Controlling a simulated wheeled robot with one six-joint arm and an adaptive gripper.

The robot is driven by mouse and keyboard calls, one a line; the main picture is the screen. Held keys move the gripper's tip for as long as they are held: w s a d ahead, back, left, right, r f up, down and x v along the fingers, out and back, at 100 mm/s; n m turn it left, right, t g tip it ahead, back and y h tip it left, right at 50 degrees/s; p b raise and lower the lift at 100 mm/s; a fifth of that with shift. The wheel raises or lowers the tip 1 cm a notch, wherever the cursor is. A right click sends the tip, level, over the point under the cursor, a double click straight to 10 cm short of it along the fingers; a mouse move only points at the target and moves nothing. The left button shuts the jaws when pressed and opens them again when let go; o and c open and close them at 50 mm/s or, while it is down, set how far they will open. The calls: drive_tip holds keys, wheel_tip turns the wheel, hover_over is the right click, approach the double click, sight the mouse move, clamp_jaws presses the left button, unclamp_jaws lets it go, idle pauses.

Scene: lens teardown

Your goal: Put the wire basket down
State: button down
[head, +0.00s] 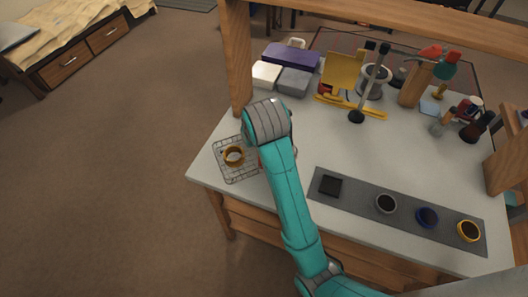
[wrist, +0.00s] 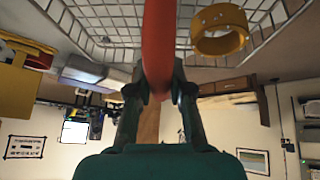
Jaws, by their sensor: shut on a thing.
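The wire basket (head: 236,173) shows in the head view at the near left corner of the white-topped table, looking level. I cannot tell whether its underside touches the table. A brass-yellow ring (head: 234,163) is inside it. In the wrist view the basket's wires (wrist: 75,30) cross the top, with the yellow ring (wrist: 220,46) at upper right. My gripper (wrist: 160,92) is shut on an upright red-orange piece (wrist: 158,40), which looks like the basket's handle. In the head view my arm hides the fingers and the basket's right side.
A grey mat (head: 405,218) with a dark square and several round parts lies to the right along the near edge. White, grey and purple boxes (head: 294,82) stand behind my arm. A wooden post (head: 237,60) rises at the table's left. The table's middle is clear.

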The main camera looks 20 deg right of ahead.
drive_tip(key=shift+f, duration=3.45)
drive_tip(key=c, duration=1.1)
unclamp_jaws()
drive_tip(key=shift+f, duration=0.1)
drive_tip(key=shift+o, duration=0.2)
